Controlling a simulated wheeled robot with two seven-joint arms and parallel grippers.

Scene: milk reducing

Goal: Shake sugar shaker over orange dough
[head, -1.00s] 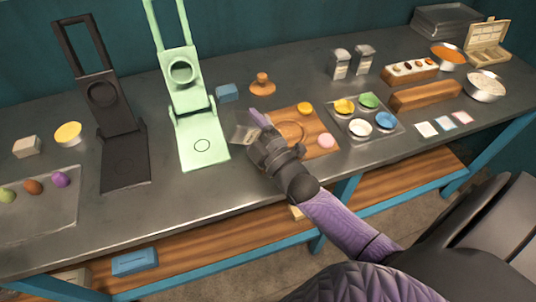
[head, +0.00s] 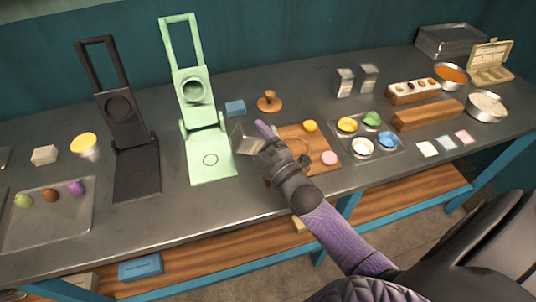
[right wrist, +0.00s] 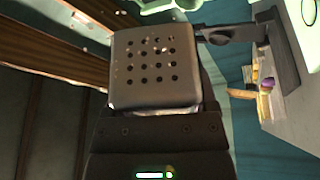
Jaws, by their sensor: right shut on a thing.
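My right gripper (head: 262,146) is shut on the sugar shaker (head: 246,138), a grey, boxy container. It holds the shaker above the table, between the green press and the wooden board. In the right wrist view the shaker (right wrist: 155,65) shows its perforated face, with a few pale flecks on and near it. An orange-brown dough ball (head: 49,195) lies on the grey tray at the left, between a green ball (head: 23,200) and a purple ball (head: 76,188). The shaker is well to the right of that ball. My left gripper is not in view.
The green press (head: 212,168) and the black press (head: 137,185) stand open between the tray (head: 50,225) and the shaker. Two similar shakers (head: 345,82) stand at the back.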

